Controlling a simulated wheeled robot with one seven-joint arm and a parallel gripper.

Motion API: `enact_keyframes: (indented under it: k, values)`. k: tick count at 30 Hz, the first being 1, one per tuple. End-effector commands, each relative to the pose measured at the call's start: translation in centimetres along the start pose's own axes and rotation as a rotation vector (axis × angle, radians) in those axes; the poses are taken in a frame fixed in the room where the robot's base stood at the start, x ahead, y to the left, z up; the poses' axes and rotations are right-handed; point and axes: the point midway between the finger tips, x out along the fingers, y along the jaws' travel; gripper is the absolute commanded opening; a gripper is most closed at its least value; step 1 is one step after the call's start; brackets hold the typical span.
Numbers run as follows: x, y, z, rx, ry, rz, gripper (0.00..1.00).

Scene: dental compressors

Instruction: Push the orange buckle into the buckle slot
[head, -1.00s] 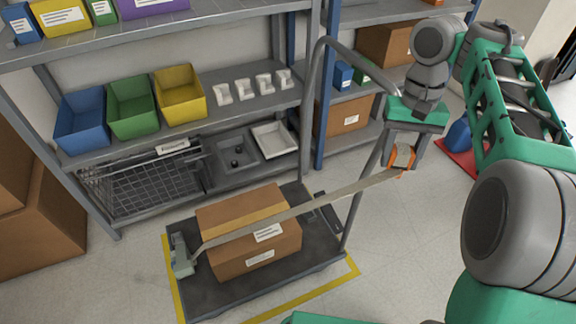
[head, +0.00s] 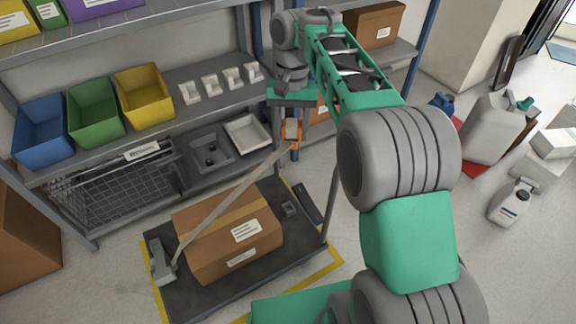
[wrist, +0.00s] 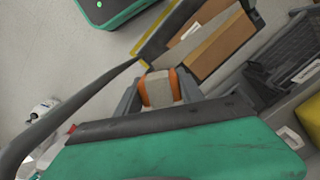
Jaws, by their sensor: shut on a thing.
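The orange buckle (head: 291,131) is at the end of a grey strap (head: 225,197) and hangs above the cart's far right side. My gripper (head: 291,124) is shut on it; the wrist view shows the orange buckle (wrist: 160,88) between my two fingers. The strap runs taut from a grey anchor (head: 161,262) at the cart's left end, across the cardboard box (head: 229,240), up to the buckle. A small grey block with a dark opening (head: 290,208), which looks like the buckle slot, sits on the cart deck right of the box. The buckle is well above and apart from it.
The cart's dark deck (head: 215,293) lies inside yellow floor lines. Its handle post (head: 331,200) rises at the right, partly hidden by my arm. Shelves with a blue bin (head: 42,131), green bin (head: 95,108) and yellow bin (head: 145,95) stand behind. Jugs stand at right.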

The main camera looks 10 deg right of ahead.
Motion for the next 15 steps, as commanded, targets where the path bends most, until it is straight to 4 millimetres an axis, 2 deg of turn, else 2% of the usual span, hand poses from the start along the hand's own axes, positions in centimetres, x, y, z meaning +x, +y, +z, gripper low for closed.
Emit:
enact_keyframes:
  k: [10, 13, 15]
  values:
    - [5.3, -1.8, -4.5, 0.24, -0.006, -0.026, 0.01]
    - [8.2, -2.4, -6.6, 0.356, -0.008, -0.039, 0.01]
    - [11.2, -2.8, -8.5, 0.462, -0.009, -0.051, 0.01]
